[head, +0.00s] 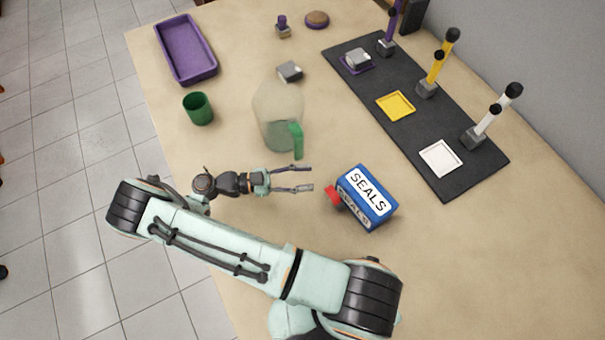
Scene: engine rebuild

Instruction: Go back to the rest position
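My gripper (306,179) is above the front part of the table, with its fingers pointing right. The two fingers are apart and nothing shows between them. A blue box marked SEALS (374,203) lies to the right of the fingertips, with a clear gap between. A red part (335,196) shows at the box's left side. A clear jug with a green handle (278,115) stands just beyond my gripper.
A green cup (198,109) and a purple tray (171,52) are at the back left. A dark mat (436,181) at the right holds yellow, white and purple stands and small trays. A grey block (289,72) and a brown round object (317,19) lie at the back.

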